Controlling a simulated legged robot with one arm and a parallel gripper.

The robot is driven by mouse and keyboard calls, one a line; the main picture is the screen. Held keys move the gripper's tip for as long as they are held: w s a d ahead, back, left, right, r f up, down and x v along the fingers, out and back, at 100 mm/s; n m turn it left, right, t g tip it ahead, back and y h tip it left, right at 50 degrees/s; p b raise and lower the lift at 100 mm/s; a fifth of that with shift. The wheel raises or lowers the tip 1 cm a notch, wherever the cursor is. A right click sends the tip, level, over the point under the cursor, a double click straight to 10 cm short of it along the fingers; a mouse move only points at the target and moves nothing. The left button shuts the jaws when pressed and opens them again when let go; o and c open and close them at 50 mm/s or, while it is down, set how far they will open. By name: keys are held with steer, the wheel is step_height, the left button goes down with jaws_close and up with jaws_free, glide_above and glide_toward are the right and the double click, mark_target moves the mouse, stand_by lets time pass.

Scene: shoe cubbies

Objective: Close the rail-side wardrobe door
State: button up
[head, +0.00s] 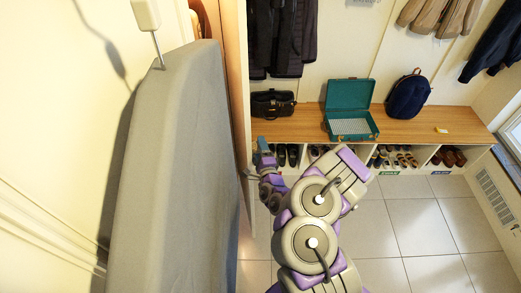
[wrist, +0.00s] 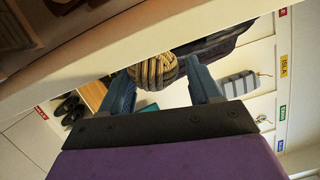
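The wardrobe door shows edge-on in the head view as a tall, narrow beige and wood-toned panel (head: 243,90), standing out from the wall. In the wrist view its pale panel (wrist: 90,75) runs diagonally across the top. A knotted rope pull (wrist: 155,70) lies between my fingertips. My gripper (wrist: 160,82) has two blue fingers spread apart around the knot; I cannot tell whether either touches it. In the head view my gripper (head: 262,160) is beside the door's edge. The hanging rail is not clearly visible.
A grey padded board (head: 175,170) stands close on the left. Behind my arm is a wooden bench (head: 300,123) with shoe cubbies, a black bag (head: 272,103), an open teal case (head: 349,100) and a navy backpack (head: 408,96). Tiled floor (head: 430,225) is clear at right.

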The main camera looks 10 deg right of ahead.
steer(key=shift+s+f, duration=0.15)
steer(key=s+d+p, duration=0.1)
steer(key=s+p, duration=0.9)
steer(key=s, duration=0.7)
steer(key=shift+f, duration=0.4)
steer(key=shift+s, duration=0.1)
